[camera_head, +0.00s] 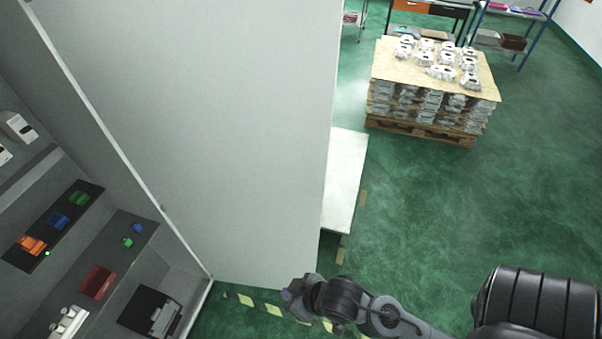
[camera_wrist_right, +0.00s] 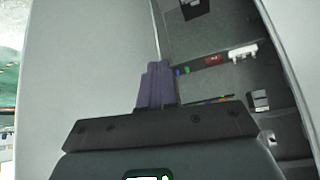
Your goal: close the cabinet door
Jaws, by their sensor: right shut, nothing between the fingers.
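The cabinet door (camera_head: 215,130) is a large light grey panel standing open in the head view. It also fills the left of the right wrist view (camera_wrist_right: 90,70). The open grey cabinet (camera_head: 75,165) is at the left, its shelves exposed; its interior also shows in the wrist view (camera_wrist_right: 225,95). My right gripper (camera_head: 289,295) is at the door's lower right corner in the head view. Its purple fingers (camera_wrist_right: 157,82) are together and empty, pointing toward the door and interior. I cannot tell whether they touch the door. My left gripper is out of view.
Shelves hold an orange bin (camera_head: 32,245), a red bin (camera_head: 97,282) and other small items. A pallet with castings (camera_head: 430,85) stands at the upper right. A white surface (camera_head: 344,180) shows behind the door. Green floor (camera_head: 440,200) is open at the right.

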